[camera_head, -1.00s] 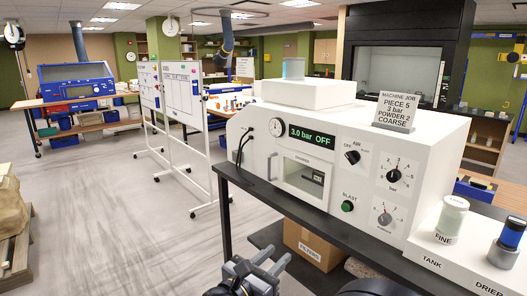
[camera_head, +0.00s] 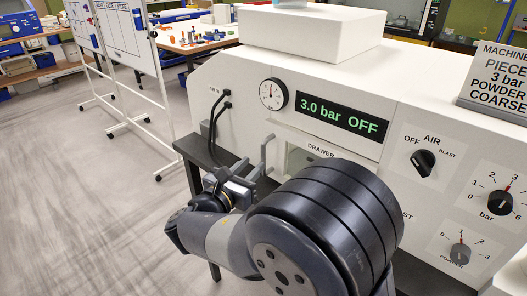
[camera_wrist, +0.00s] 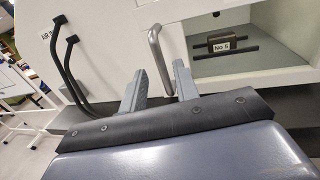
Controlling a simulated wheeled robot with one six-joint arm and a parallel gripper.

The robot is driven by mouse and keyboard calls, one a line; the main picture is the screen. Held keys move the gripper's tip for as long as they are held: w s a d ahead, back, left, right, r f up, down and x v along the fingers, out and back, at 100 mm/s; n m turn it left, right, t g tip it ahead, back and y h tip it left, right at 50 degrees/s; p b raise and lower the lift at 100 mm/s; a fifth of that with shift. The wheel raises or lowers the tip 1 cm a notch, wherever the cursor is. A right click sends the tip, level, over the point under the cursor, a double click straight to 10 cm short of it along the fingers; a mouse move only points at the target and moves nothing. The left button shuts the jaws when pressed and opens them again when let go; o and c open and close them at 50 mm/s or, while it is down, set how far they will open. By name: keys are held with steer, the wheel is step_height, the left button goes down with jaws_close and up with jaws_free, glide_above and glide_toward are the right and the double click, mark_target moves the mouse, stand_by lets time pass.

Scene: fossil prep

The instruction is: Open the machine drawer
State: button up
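The white machine's drawer (camera_head: 300,158) sits in the front panel under a "DRAWER" label, mostly hidden by my arm in the head view. Its grey bar handle (camera_head: 267,153) stands upright at the drawer's left. In the wrist view the handle (camera_wrist: 160,58) shows between my two finger tips, with a gap visible on each side. My gripper (camera_head: 246,176) is open and close to the handle; its fingers (camera_wrist: 158,80) hold nothing. Behind the drawer's window a dark piece marked "No 5" (camera_wrist: 222,44) is visible. The drawer looks closed.
The display (camera_head: 341,118) reads "3.0 bar OFF". The AIR knob (camera_head: 424,162) is at right. A dark bench edge (camera_head: 187,150) runs below. Whiteboards (camera_head: 125,30) stand at left, with open floor nearby.

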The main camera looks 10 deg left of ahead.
mark_target(262, 154)
steer(key=p+x, duration=0.1)
steer(key=x, duration=0.6)
steer(key=shift+w, duration=0.2)
steer(key=shift+c, duration=0.4)
jaws_close()
